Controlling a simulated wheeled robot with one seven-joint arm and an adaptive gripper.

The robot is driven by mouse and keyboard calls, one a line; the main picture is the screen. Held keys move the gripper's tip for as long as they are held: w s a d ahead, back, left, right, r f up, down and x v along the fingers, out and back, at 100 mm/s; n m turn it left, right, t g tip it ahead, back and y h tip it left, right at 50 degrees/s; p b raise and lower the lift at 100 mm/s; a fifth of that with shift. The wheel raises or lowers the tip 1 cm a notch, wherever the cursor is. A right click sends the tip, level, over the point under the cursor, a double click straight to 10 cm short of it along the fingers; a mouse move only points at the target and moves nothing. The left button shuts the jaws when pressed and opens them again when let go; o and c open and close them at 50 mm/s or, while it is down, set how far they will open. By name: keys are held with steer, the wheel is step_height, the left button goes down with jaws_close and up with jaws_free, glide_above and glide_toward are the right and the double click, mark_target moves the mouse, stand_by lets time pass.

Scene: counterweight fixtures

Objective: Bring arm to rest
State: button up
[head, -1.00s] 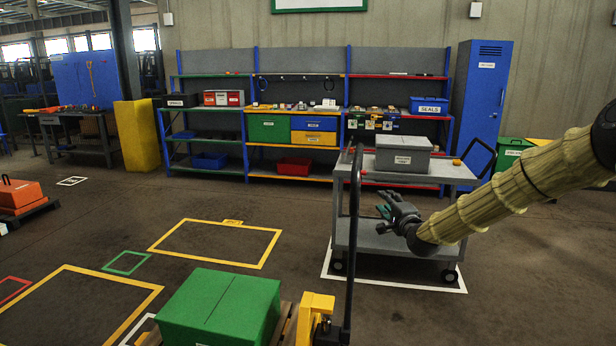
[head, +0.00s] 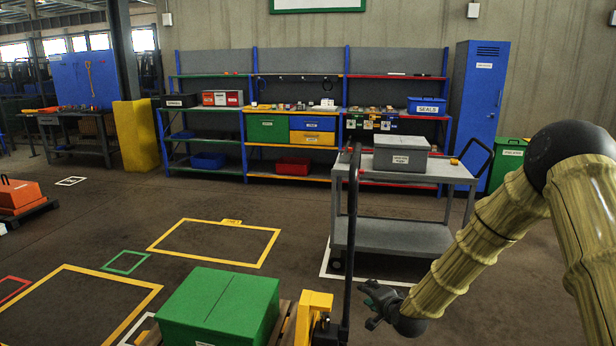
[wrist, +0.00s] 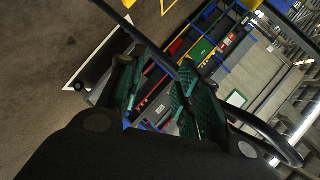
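My arm (head: 495,215) reaches in from the right in the head view, bent at a dark elbow joint, with its forearm sloping down to the left. My gripper (head: 368,300) hangs low at the end of it, in front of the grey cart and just right of the pallet jack's handle. In the wrist view my gripper (wrist: 155,92) shows two green-padded fingers standing apart with nothing between them. The shelves and floor show past the fingers, and the picture is tilted.
A grey cart (head: 390,236) carries a grey lidded box (head: 402,155). A pallet jack handle (head: 352,220) stands beside my gripper. A green box (head: 222,305) sits on a pallet at the front. Shelving (head: 215,60) lines the back. Open floor lies left of the cart.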

steer(key=s+f+n+g+h, duration=0.1)
steer(key=s+f+n+g, duration=0.2)
steer(key=s+f, duration=0.9)
steer(key=s+f+n+g, duration=0.35)
steer(key=s+f, duration=0.55)
steer(key=s, duration=0.7)
steer(key=s+d+f+n+g, duration=0.1)
steer(key=s+g, duration=0.1)
steer(key=s, duration=0.7)
steer(key=s+d+f+n+g+h, duration=0.1)
steer(key=s+n+g, duration=0.1)
steer(key=s, duration=0.7)
steer(key=s+d+f+n+g+h, duration=0.1)
steer(key=s+g, duration=0.1)
steer(key=s, duration=0.7)
steer(key=shift+s+d+f, duration=0.3)
steer(key=shift+d+f, duration=0.05)
